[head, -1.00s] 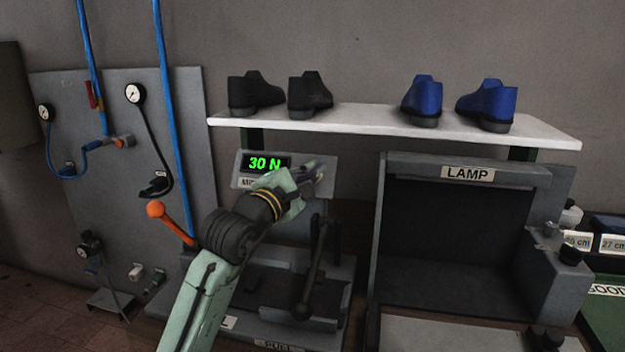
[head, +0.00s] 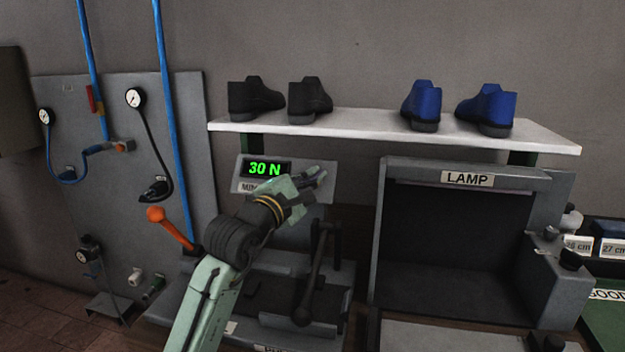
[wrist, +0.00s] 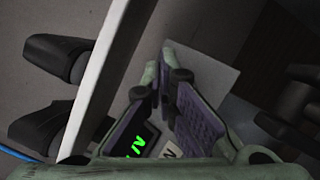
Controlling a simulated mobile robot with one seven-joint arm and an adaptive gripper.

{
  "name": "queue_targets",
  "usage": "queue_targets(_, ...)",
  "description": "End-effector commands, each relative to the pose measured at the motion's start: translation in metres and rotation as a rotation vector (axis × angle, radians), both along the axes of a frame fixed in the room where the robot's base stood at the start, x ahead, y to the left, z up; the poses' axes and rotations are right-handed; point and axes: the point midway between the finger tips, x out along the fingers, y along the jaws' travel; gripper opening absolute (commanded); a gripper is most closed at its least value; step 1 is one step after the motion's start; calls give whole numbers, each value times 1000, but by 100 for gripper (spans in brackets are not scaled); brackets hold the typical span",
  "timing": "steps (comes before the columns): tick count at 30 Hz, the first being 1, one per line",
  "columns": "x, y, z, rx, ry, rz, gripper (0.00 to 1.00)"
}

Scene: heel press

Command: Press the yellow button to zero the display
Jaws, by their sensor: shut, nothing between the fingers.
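The display (head: 264,169) reads 30 N in green digits on a grey panel (head: 247,187) below the white shelf. It also shows, partly covered, in the wrist view (wrist: 135,147). My gripper (head: 322,175) is in front of the right part of that panel. Its fingers are shut with nothing between them; they also show in the wrist view (wrist: 167,75), over the pale panel face. I cannot see the yellow button in either view; the gripper and arm cover part of the panel. Whether the fingertips touch the panel cannot be told.
A white shelf (head: 400,128) with black shoes (head: 255,98) and blue shoes (head: 424,103) runs above the panel. A black lever (head: 315,275) stands below my gripper. A box labelled LAMP (head: 467,178) is at the right. An orange-handled lever (head: 172,226) is at the left.

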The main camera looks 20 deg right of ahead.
Motion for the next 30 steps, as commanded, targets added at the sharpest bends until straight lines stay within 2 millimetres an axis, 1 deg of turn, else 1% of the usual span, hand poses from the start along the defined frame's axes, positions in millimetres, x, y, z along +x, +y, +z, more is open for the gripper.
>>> queue_targets(17,0,0,0,0,0,0,0)
queue_targets(30,6,-4,-5,0,0,0,0)
